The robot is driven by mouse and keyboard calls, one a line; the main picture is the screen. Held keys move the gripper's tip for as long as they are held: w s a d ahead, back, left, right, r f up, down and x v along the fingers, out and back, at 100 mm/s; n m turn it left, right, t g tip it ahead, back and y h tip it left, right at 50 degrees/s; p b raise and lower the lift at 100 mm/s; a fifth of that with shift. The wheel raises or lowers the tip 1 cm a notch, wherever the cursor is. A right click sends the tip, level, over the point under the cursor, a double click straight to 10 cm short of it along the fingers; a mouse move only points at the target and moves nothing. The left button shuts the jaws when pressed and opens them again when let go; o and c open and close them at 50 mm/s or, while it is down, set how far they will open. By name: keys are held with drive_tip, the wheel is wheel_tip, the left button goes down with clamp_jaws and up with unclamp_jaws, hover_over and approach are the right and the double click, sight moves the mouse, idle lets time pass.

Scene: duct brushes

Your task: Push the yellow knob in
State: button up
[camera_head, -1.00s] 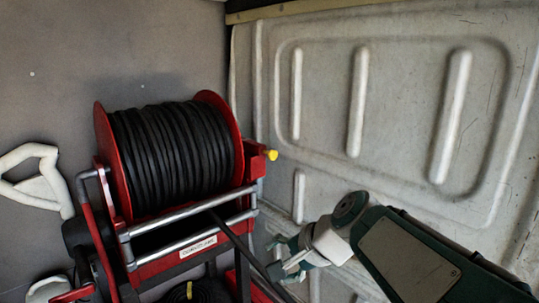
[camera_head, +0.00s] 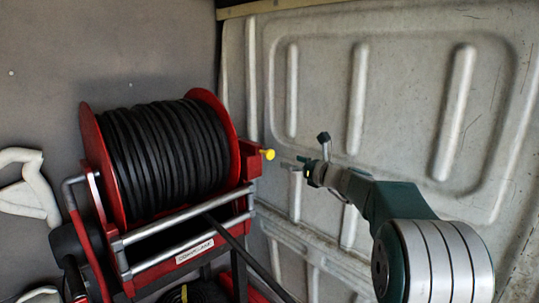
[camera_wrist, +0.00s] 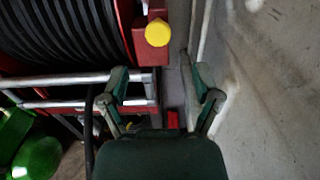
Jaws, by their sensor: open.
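The yellow knob (camera_head: 268,154) sticks out from the red block (camera_head: 249,158) on the right side of the hose reel. It also shows in the wrist view (camera_wrist: 158,33), round and face on, beyond my fingertips. My gripper (camera_head: 312,149) is open and empty, to the right of the knob and apart from it. In the wrist view its two dark green fingers (camera_wrist: 160,76) are spread wide, with the knob above the gap between them.
The red reel (camera_head: 160,155) holds wound black hose, with silver rails (camera_head: 185,238) across its front. A pale ribbed wall panel (camera_head: 400,100) stands close behind and right of my arm. A green rounded object (camera_wrist: 35,158) shows at lower left in the wrist view.

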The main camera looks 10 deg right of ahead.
sight(272, 154)
drive_tip(key=x, duration=0.9)
drive_tip(key=shift+a, duration=0.2)
drive_tip(key=shift+d, duration=0.1)
